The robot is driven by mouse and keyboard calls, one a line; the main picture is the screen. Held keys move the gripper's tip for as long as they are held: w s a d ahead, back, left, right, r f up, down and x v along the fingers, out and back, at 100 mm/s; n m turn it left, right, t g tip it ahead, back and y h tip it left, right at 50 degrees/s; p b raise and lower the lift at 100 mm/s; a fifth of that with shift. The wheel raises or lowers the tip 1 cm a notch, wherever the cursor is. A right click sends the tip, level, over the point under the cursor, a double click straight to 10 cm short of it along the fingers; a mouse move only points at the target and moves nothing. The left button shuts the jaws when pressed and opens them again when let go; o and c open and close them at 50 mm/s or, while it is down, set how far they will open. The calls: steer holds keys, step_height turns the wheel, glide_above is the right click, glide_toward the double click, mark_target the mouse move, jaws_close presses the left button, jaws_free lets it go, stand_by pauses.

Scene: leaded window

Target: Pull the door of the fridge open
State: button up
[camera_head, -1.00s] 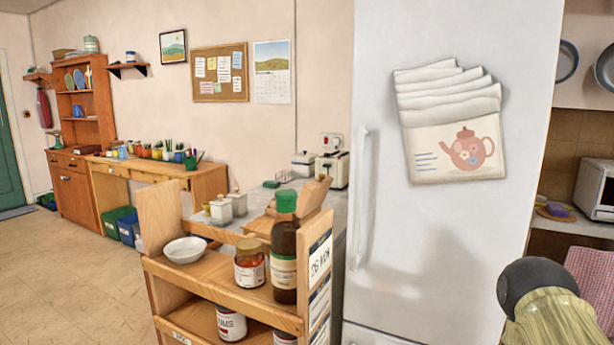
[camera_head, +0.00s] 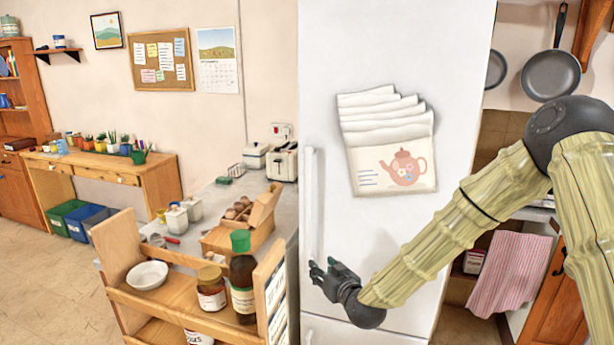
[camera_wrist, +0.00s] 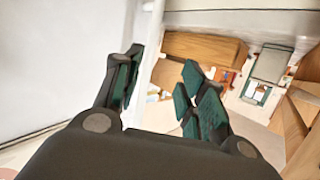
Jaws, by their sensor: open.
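The white fridge (camera_head: 400,50) stands in the middle of the head view with its door shut. A pale vertical handle (camera_head: 311,190) runs along the door's left edge. My gripper (camera_head: 320,268) is open at the handle's lower end, in front of the door. I cannot tell whether its fingers touch the handle. In the wrist view my two fingers (camera_wrist: 160,88) are apart with nothing clearly held between them. The white fridge surface (camera_wrist: 45,55) fills the left of that view.
A wooden shelf cart (camera_head: 175,300) with a white bowl (camera_head: 147,275), jars and a dark bottle (camera_head: 243,288) stands left of the fridge, close to my gripper. The counter (camera_head: 212,205) is behind it. Floor is open at left. A pink towel (camera_head: 512,275) hangs at right.

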mark_target(309, 192)
steer(key=w+r+t+p, duration=0.1)
steer(key=w+r, duration=0.2)
steer(key=r, duration=0.6)
steer(key=w+r+t+p, duration=0.1)
steer(key=w+r+t, duration=0.15)
steer(key=r, duration=0.55)
steer(key=shift+n+g+y, duration=0.3)
steer(key=shift+g+y, duration=0.05)
steer(key=shift+y, duration=0.05)
steer(key=p+x, duration=0.1)
steer(key=x, duration=0.2)
steer(key=p+x, duration=0.1)
steer(key=x, duration=0.2)
steer(key=p+x, duration=0.2)
steer(key=x, duration=0.1)
steer(key=shift+a, duration=0.3)
steer(key=shift+p+x, duration=0.3)
steer(key=shift+x, duration=0.65)
steer(key=shift+f, duration=0.1)
jaws_close()
